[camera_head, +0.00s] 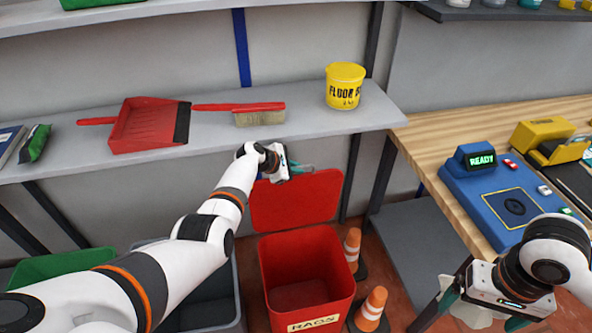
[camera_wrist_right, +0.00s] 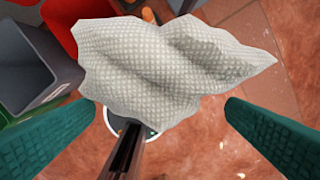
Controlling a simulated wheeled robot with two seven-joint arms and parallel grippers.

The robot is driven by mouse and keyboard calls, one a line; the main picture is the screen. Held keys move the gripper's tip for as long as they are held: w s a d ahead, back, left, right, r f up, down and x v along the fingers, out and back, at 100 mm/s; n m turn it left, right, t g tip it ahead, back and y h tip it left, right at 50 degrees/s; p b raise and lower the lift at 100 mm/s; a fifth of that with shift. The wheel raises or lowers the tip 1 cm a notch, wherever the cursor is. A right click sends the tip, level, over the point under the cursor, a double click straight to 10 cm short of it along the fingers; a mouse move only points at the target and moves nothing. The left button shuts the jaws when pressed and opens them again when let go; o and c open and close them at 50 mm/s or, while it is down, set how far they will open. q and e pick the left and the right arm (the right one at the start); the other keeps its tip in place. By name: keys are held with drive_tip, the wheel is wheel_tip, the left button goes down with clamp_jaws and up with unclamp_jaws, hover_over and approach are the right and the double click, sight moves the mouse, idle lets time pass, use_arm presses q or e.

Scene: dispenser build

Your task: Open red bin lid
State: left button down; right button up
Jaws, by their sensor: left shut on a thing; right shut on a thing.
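The red bin (camera_head: 307,270) with the "RAGS" label stands on the floor, its mouth uncovered. Its red lid (camera_head: 298,205) is raised behind the mouth, leaning back. My left gripper (camera_head: 298,168) is at the lid's upper edge, shut on it; its fingertips are partly hidden. My right gripper (camera_head: 478,312) is low at the right, away from the bin. It is shut on a crumpled white rag, which fills the upper middle of the right wrist view (camera_wrist_right: 175,65), between the green fingers.
Two orange cones (camera_head: 371,308) stand right of the red bin. A grey bin (camera_head: 212,295) and a green bin (camera_head: 60,262) are to its left. A shelf (camera_head: 300,125) with a dustpan (camera_head: 148,125), brush (camera_head: 258,112) and yellow tub (camera_head: 344,88) runs above. A wooden bench (camera_head: 440,135) with a blue device (camera_head: 505,195) is right.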

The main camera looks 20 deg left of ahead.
use_arm(q)
drive_tip(key=shift+f, duration=0.1)
drive_tip(key=c, duration=1.5)
unclamp_jaws()
use_arm(e)
drive_tip(key=shift+r, duration=0.1)
